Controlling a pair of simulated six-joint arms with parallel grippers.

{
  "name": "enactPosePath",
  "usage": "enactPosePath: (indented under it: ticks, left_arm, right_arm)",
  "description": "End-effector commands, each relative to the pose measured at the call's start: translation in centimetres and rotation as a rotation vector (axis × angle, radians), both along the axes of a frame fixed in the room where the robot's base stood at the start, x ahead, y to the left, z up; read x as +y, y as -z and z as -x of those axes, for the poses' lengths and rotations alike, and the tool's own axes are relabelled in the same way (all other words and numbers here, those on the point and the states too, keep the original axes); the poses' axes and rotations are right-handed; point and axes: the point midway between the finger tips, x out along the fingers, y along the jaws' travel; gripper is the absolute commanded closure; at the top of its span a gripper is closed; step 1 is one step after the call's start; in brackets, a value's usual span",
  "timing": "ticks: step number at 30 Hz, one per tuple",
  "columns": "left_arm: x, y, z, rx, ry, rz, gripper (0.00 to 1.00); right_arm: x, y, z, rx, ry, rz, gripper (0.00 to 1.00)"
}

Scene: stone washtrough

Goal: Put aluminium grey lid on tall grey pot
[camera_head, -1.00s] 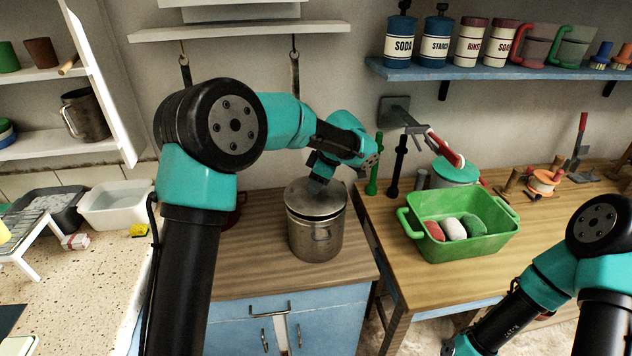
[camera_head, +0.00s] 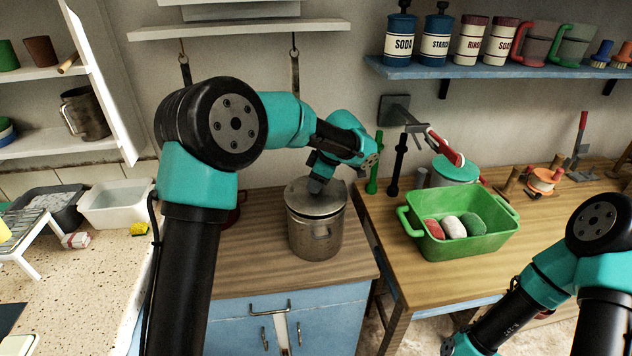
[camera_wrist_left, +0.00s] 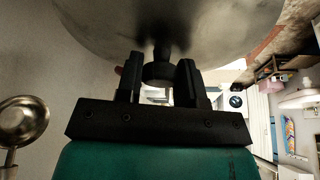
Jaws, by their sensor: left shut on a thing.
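The tall grey pot (camera_head: 316,240) stands upright on the wooden top of the blue cabinet in the head view. The aluminium grey lid (camera_head: 318,203) lies over the pot's mouth and looks close to level. My left gripper (camera_head: 318,184) is above the lid, shut on its knob. In the left wrist view the lid (camera_wrist_left: 215,28) fills the top, with its dark knob between the fingers of my left gripper (camera_wrist_left: 160,80). Whether the lid's rim is fully seated is hard to tell. My right arm shows at the lower right, its fingers out of view.
A green tub (camera_head: 460,238) with several soaps stands on the wooden table to the right. A white basin (camera_head: 116,206) stands on the speckled counter at left. A blue shelf (camera_head: 480,74) with canisters hangs above the table. The cabinet top before the pot is clear.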

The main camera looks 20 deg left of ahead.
Motion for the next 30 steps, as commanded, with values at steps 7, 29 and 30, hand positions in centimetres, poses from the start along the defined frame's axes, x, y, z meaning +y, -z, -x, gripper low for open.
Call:
enactPosePath:
  ticks: [7,29,30]
  left_arm:
    - [0.0,0.2,0.0,0.000,0.000,0.000,0.90]
    - [0.0,1.2,0.0,0.000,0.000,0.000,0.90]
    - [0.0,1.2,0.0,0.000,0.000,0.000,0.90]
  right_arm:
    - [0.0,0.0,0.0,0.000,0.000,0.000,0.57]
    - [0.0,0.0,0.0,0.000,0.000,0.000,0.57]
    - [0.0,0.0,0.0,0.000,0.000,0.000,0.57]
